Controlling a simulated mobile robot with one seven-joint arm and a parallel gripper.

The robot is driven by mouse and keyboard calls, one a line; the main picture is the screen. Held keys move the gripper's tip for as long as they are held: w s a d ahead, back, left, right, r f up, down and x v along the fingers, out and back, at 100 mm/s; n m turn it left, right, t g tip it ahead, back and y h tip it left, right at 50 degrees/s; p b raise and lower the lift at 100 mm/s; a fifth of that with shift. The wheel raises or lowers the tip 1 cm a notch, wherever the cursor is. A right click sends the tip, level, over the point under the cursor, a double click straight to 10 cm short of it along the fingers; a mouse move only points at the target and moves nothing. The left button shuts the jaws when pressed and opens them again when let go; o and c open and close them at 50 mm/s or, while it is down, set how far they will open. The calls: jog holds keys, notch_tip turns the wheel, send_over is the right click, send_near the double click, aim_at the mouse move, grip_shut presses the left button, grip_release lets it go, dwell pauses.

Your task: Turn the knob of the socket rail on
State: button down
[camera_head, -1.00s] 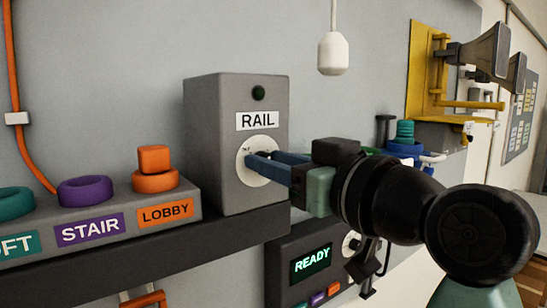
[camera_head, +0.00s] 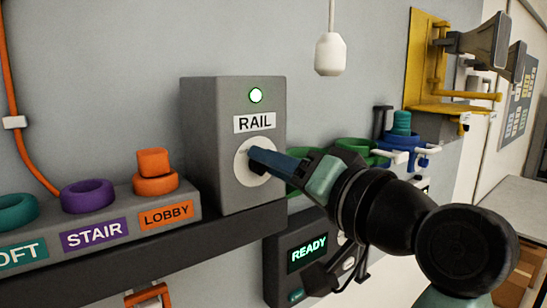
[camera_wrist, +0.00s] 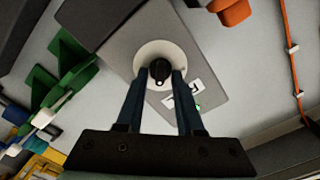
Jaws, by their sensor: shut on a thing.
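The socket rail box (camera_head: 205,150) is a grey box labelled RAIL on the shelf. In the head view the fingers mostly hide the knob.
Left on the shelf (camera_head: 150,250) are teal, purple (camera_head: 88,196) and orange (camera_head: 154,184) ring holders. A panel reading READY (camera_head: 308,253) hangs below right. A white pendant (camera_head: 332,54) hangs above. Green and blue holders (camera_head: 400,150) and a yellow bracket (camera_head: 425,60) with horns stand behind right.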

jog(key=shift+m, duration=0.3)
jog(key=c, duration=0.5)
grip_release()
jog(key=shift+c, duration=0.2)
jog(key=b+v, duration=0.5)
jog(key=v, duration=0.8)
